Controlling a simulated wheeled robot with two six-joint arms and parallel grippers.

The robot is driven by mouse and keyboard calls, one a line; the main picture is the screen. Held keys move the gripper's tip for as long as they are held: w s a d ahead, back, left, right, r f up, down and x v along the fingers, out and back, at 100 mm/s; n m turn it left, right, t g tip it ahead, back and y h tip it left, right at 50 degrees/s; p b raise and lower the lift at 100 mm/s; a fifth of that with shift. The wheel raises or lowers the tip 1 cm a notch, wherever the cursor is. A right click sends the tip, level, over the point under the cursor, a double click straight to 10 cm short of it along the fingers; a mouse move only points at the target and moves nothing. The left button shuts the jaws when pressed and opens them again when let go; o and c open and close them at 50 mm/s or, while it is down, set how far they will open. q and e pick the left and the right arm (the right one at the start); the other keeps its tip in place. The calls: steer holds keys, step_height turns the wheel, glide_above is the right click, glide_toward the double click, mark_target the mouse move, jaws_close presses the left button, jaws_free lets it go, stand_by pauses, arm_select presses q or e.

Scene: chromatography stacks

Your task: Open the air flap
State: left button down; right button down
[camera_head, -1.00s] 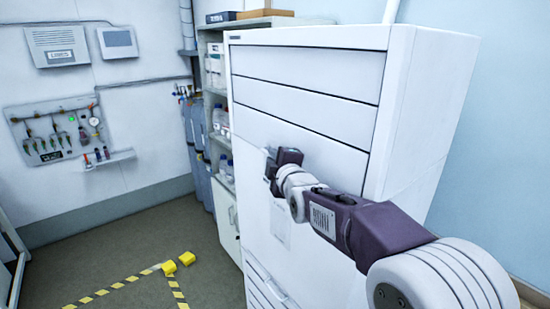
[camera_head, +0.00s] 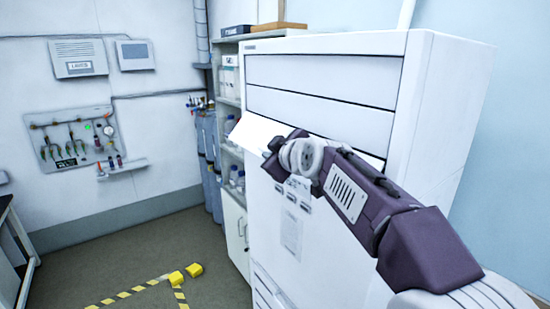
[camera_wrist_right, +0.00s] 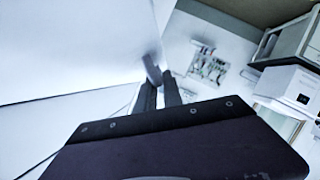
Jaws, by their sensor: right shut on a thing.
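The air flap (camera_head: 257,132) is a white panel on the front of a tall white cabinet (camera_head: 322,45). It is swung outward at a tilt, and its left part sticks out past the cabinet's left edge. My right gripper (camera_head: 272,160) is at the flap's lower edge, shut on it; my arm hides much of the flap. In the right wrist view the two dark fingers (camera_wrist_right: 160,88) are close together beside a large white surface (camera_wrist_right: 70,50), which looks like the flap. The exact contact is hard to see. My left gripper is out of view.
Two closed panels (camera_head: 320,80) are above the flap. Below it the cabinet front shows small labelled parts and a paper sheet (camera_head: 291,232). A shelf with bottles (camera_head: 230,165) and gas cylinders (camera_head: 212,150) stand behind.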

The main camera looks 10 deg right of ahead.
steer(key=shift+a+r+m, duration=0.15)
steer(key=shift+r+m, duration=0.25)
steer(key=shift+r, duration=0.1)
steer(key=shift+y, duration=0.3)
steer(key=c, duration=1.6)
jaws_free()
steer(key=shift+c, duration=0.2)
steer(key=shift+o, duration=0.7)
steer(key=b+v, duration=0.2)
steer(key=v, duration=0.7)
steer(key=shift+b, duration=0.35)
